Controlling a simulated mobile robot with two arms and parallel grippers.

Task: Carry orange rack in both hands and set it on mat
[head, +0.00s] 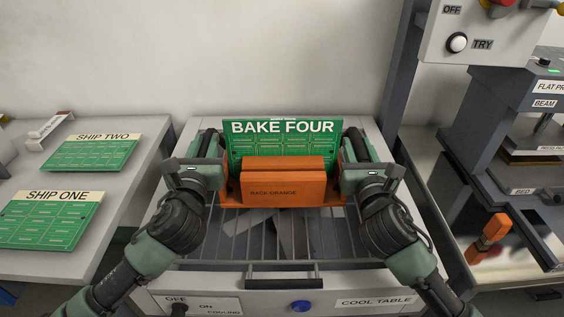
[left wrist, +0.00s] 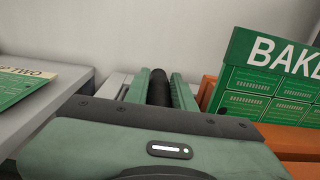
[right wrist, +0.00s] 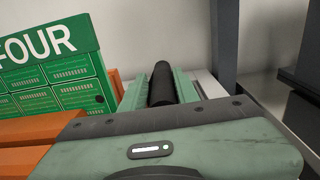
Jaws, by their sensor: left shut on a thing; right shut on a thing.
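The orange rack (head: 290,187), marked "RACK ORANGE", is in front of me in the head view, over the slatted cool table. A green board (head: 284,147) headed "BAKE FOUR" stands upright in it. My left gripper (head: 207,145) is shut on a black handle (left wrist: 159,87) at the rack's left end. My right gripper (head: 353,147) is shut on the matching black handle (right wrist: 161,84) at the right end. The rack looks about level. I cannot tell whether it touches the slats. I cannot make out a mat.
The cool table (head: 284,273) has a front handle and a blue button. A left table (head: 97,223) holds green boards SHIP ONE (head: 46,222) and SHIP TWO (head: 92,153). At right stand a grey post (head: 398,60), a press (head: 500,130) and an orange-handled object (head: 496,228).

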